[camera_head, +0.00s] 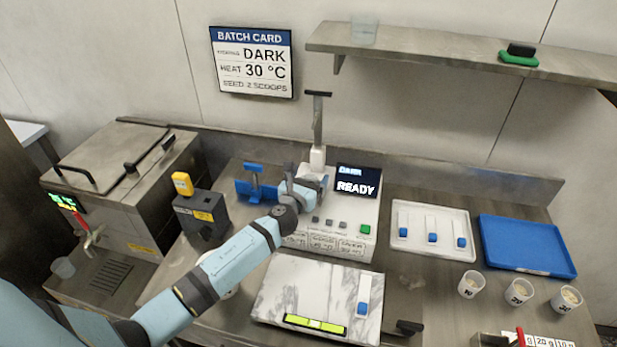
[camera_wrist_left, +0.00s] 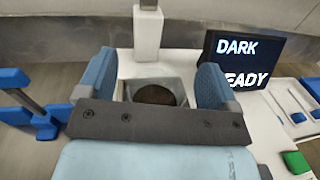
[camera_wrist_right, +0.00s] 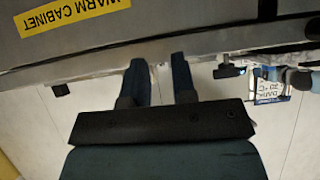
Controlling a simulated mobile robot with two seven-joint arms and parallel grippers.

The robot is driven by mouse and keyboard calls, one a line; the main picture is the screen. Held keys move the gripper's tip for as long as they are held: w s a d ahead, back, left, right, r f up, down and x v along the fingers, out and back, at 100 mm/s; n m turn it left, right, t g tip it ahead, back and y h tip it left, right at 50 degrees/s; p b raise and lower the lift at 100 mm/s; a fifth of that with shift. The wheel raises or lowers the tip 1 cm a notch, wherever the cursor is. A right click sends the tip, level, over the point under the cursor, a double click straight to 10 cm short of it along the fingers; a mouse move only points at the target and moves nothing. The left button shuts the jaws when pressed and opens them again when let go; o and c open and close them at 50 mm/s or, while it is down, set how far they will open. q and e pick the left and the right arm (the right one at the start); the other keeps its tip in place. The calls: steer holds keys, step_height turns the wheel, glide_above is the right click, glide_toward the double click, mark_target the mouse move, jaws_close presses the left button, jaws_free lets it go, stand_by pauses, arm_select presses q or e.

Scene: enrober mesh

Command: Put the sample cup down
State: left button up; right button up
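My left gripper (camera_head: 312,183) is at the white meter (camera_head: 330,238), in front of its upright column. In the left wrist view, the left gripper's (camera_wrist_left: 155,72) two blue fingers stand apart. A grey square-edged piece with a dark round inside (camera_wrist_left: 155,95) shows between them, with narrow pale gaps at its sides. It may be the sample cup in the meter; I cannot tell cup from holder. My palm hides its near edge. My right gripper (camera_wrist_right: 160,75) is open and empty in the right wrist view, out of the head view.
The meter's screen (camera_head: 357,181) reads DARK READY. A blue stand (camera_head: 256,186) and a dark block with a yellow device (camera_head: 183,184) are left of the meter. A marble slab (camera_head: 285,290) lies in front. A translucent cup (camera_head: 63,268) is beside the tap. A blue tray (camera_head: 530,247) is right.

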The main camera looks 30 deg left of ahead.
arm_select(q)
steer(key=shift+s+d+f, duration=0.1)
steer(key=shift+f, duration=0.6)
steer(key=shift+r, duration=0.15)
steer(key=shift+s+r+p, duration=0.25)
steer(key=shift+r+p, duration=0.3)
steer(key=s, duration=0.7)
steer(key=s+d+b, duration=0.1)
steer(key=s, duration=0.2)
steer(key=shift+s+r, duration=0.2)
steer(key=shift+s, duration=0.4)
